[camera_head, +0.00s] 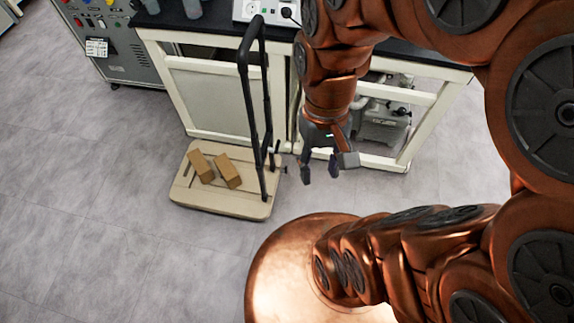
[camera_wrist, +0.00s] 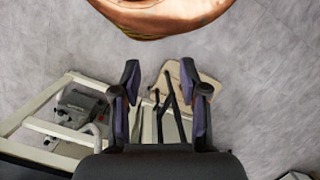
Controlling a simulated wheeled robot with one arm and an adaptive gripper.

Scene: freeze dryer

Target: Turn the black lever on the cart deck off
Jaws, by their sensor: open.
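The cart deck (camera_head: 222,203) is a low beige platform on the floor, left of my gripper in the head view. A small dark upright piece (camera_head: 276,155), apparently the black lever, stands at the deck's right edge; its exact position is too small to tell. My gripper (camera_head: 320,172) points down, open and empty, to the right of the deck and apart from it. In the wrist view, the fingers (camera_wrist: 159,80) are spread, with part of the deck (camera_wrist: 212,87) and dark bars beyond them.
The cart's tall black handle (camera_head: 243,75) rises from the deck's right side, close to my gripper. Two brown boxes (camera_head: 200,166) (camera_head: 229,171) lie on the deck. A cream-framed bench with a pump (camera_head: 383,125) stands behind. Floor left of the cart is clear.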

